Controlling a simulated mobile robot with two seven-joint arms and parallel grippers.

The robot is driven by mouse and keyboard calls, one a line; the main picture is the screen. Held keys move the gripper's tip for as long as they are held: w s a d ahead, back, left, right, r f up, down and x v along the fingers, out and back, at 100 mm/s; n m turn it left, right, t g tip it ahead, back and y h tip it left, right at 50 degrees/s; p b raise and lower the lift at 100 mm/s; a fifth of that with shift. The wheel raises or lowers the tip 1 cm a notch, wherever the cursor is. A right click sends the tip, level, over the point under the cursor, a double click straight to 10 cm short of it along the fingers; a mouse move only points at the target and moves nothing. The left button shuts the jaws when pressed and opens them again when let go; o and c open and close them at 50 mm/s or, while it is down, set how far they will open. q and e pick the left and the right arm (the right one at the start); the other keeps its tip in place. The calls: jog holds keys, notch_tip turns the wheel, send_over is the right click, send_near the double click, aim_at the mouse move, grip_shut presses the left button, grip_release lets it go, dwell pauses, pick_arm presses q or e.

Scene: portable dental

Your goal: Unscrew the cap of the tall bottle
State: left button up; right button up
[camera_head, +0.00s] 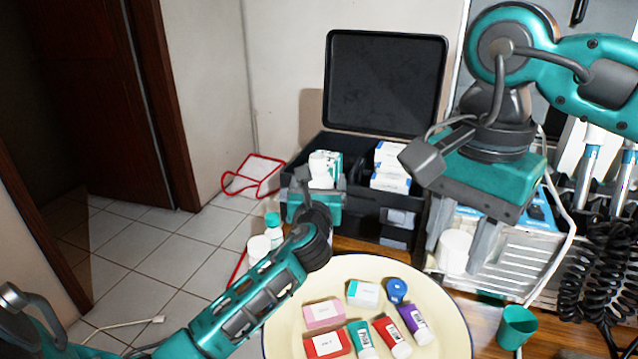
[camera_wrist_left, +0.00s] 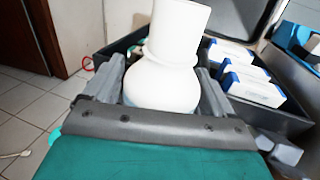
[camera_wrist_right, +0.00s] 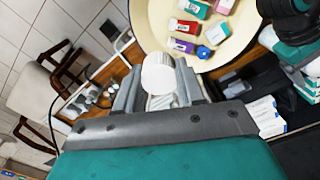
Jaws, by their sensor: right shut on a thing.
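The tall white bottle (camera_head: 320,168) with teal print is upright in my left gripper (camera_head: 318,190), in front of the black case. In the left wrist view the bottle's round white shoulder (camera_wrist_left: 160,84) sits between the fingers, with a smooth white cylinder above it. I cannot tell whether that cylinder is a cap or a bare neck. My right gripper (camera_head: 460,245), well to the right, is shut on a white cylindrical piece (camera_head: 455,252). It also shows between the fingers in the right wrist view (camera_wrist_right: 159,74), smooth at one end and ribbed between the fingers.
A cream round tray (camera_head: 283,325) holds several small boxes and tubes. The black case (camera_head: 300,160) stands open with white-and-blue boxes (camera_head: 390,165). A teal-capped bottle (camera_head: 273,228) and a white container (camera_head: 258,247) stand left of the tray. A green cup (camera_head: 517,327) is at the right.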

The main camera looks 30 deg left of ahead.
pick_arm(q)
jog(key=shift+o, duration=0.5)
jog(key=shift+r, duration=0.1)
jog(key=shift+s+d, duration=0.1)
pick_arm(e)
jog(key=shift+r, duration=0.1)
pick_arm(q)
jog(key=p+v, duration=0.1)
jog(key=v, duration=1)
jog(key=shift+s+p, duration=0.35)
pick_arm(e)
jog(key=shift+r, duration=0.8)
